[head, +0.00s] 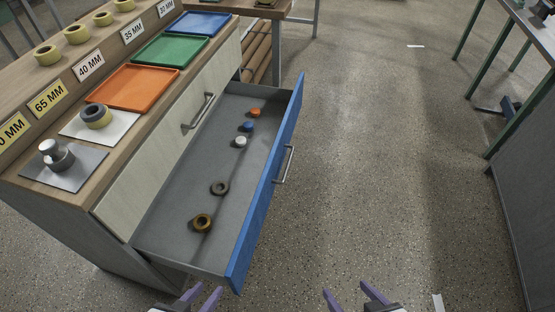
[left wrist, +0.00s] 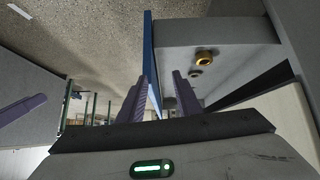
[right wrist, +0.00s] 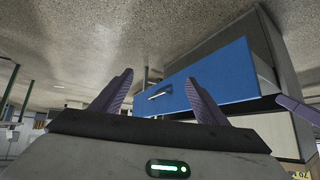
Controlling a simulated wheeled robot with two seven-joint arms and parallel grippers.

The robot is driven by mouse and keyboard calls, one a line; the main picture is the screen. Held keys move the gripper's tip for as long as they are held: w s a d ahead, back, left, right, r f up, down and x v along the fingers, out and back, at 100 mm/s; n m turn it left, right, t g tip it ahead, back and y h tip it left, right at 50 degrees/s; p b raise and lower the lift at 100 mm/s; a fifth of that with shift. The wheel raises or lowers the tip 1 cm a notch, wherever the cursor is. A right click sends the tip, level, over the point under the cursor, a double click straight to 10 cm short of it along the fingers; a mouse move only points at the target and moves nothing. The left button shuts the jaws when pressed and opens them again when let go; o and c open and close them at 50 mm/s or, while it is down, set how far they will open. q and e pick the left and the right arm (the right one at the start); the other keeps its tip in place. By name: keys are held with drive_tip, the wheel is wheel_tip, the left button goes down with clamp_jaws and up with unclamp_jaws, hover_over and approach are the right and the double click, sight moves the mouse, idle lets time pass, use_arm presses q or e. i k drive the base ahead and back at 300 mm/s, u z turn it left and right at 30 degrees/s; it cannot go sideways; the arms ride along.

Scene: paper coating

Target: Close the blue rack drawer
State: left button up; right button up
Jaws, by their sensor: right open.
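The blue-fronted drawer (head: 270,185) of the rack is pulled well out. Its blue front shows in the right wrist view (right wrist: 222,76) and edge-on in the left wrist view (left wrist: 149,45). A metal bar handle (head: 285,165) sits on the front and also shows in the right wrist view (right wrist: 160,91). My left gripper (head: 208,289) is partly open and empty, near the drawer's near end, not visibly touching it. My right gripper (head: 348,287) is open and empty over the floor, to the right of the drawer and well short of the handle.
Inside the drawer lie a brass ring (head: 203,222), a dark ring (head: 220,188) and small white, blue and orange pieces. The rack's wooden top holds orange (head: 132,87), green (head: 172,50) and blue trays. Floor right of the drawer is clear. A green-legged table (head: 515,60) stands far right.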

sight(166, 235)
drive_tip(key=u, duration=0.05)
drive_tip(key=k, duration=0.95)
drive_tip(key=i, duration=1.4)
drive_tip(key=u, duration=0.7)
